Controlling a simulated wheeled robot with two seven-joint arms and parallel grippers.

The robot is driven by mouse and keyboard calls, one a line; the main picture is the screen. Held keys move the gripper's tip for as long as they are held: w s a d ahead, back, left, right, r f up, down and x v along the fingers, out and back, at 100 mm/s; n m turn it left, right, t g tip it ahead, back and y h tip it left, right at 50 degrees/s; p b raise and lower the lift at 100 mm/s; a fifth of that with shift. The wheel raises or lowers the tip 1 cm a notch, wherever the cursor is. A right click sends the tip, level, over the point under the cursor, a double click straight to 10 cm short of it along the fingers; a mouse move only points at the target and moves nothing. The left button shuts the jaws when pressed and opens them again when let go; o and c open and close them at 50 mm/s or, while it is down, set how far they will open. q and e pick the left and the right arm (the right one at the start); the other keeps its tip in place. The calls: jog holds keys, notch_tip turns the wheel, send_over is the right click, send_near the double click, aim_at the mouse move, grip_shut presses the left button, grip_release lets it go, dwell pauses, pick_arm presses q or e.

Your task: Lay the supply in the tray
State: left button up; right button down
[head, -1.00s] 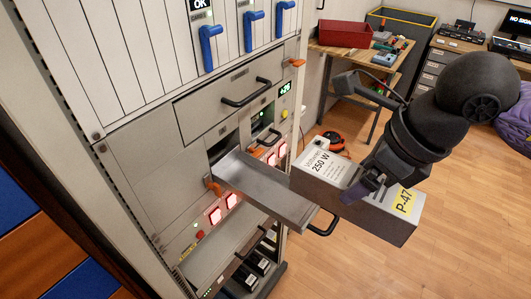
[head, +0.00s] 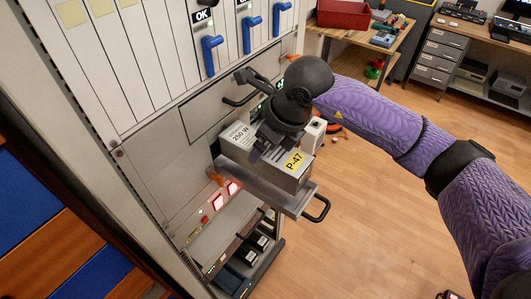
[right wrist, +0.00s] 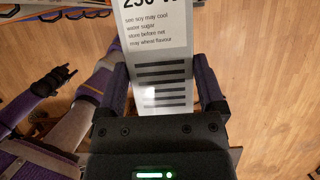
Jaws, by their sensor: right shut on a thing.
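The supply (head: 237,157) is a grey box with a white "250 W" label and a yellow "P-47" tag. My right gripper (head: 268,148) is shut on it from above; the right wrist view shows the label (right wrist: 158,45) between both fingers (right wrist: 162,88). The tray (head: 290,202) is a grey metal shelf pulled out of the rack, with a black handle at its front. The supply is over the tray and roughly in line with it. I cannot tell whether it touches the tray floor.
The rack front (head: 160,160) stands close on the left, with blue levers (head: 212,55) above. A closed drawer handle (head: 238,98) sticks out near my wrist. Open wood floor lies to the right.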

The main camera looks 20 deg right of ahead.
aim_at(265, 156)
notch_tip(265, 156, down, 3)
jog(key=shift+f+p, duration=0.2)
jog(key=shift+p, duration=0.15)
jog(key=shift+w+a+f+p, duration=0.15)
jog(key=shift+f+p, duration=0.05)
jog(key=shift+p, duration=0.1)
jog(key=shift+f+b, duration=0.35)
jog(key=shift+f, duration=0.1)
grip_release()
jog(key=shift+r+p, duration=0.3)
jog(key=b+v, duration=0.1)
jog(key=v, duration=1.1)
